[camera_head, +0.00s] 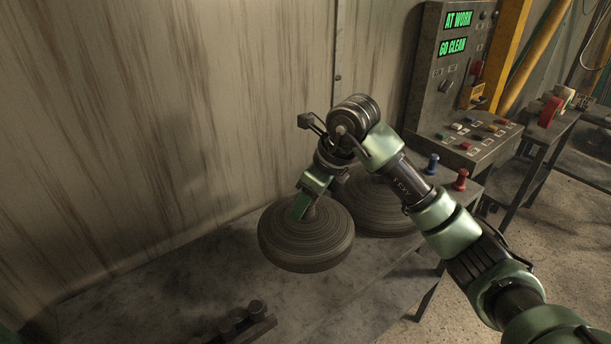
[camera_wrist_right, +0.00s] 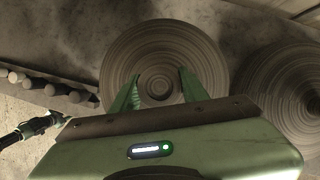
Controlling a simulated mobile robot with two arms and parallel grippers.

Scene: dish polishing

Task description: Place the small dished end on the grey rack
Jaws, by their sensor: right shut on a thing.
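The small dished end (camera_head: 305,250), a round dark-grey disc with ring marks, is under my right gripper (camera_head: 305,207). My right gripper is shut on its middle from above. In the right wrist view the two green fingers (camera_wrist_right: 157,88) close around the raised centre of the small dished end (camera_wrist_right: 165,38). Whether it touches the bench below is hard to tell. A dark rack-like row of rounded pegs (camera_head: 240,325), perhaps the grey rack, lies at the bottom of the head view. It also shows at left in the wrist view (camera_wrist_right: 50,88). My left gripper is not in view.
A second, larger-looking dished end (camera_head: 385,215) lies just behind and right, partly hidden by my arm. The grey bench (camera_head: 150,295) is bare at left. A control panel (camera_head: 465,140) and blue and red knobs (camera_head: 460,180) stand at right; a wall rises behind.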

